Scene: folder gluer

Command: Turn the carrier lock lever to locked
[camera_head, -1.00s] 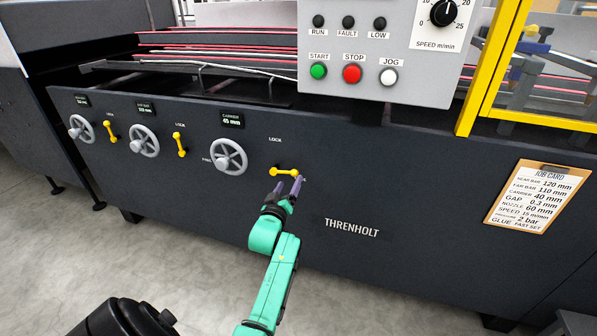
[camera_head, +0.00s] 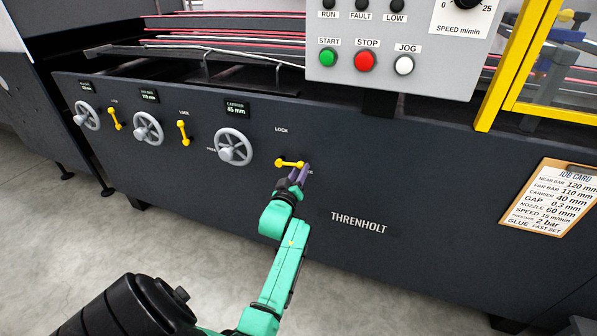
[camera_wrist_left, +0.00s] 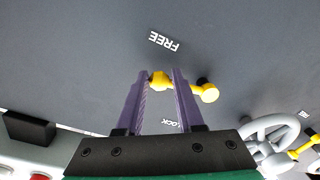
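The yellow carrier lock lever (camera_head: 287,162) lies roughly level on the dark machine front, right of the carrier handwheel (camera_head: 233,147). Its free end points right, to the FREE side. The LOCK label (camera_head: 281,130) is above it. The FREE label (camera_wrist_left: 164,41) shows upside down in the left wrist view and is mostly hidden in the head view. My left gripper (camera_head: 301,170) is at the lever's right end. In the left wrist view its purple fingers (camera_wrist_left: 161,84) flank the lever's yellow end (camera_wrist_left: 160,80), which fills the gap between them. My right gripper is not in view.
Two more handwheels with yellow lock levers (camera_head: 184,132) are to the left. The carrier display (camera_head: 237,108) reads 45 mm. A control box (camera_head: 400,85) with buttons overhangs above right. A yellow guard frame (camera_head: 520,65) and job card (camera_head: 551,197) are at the right.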

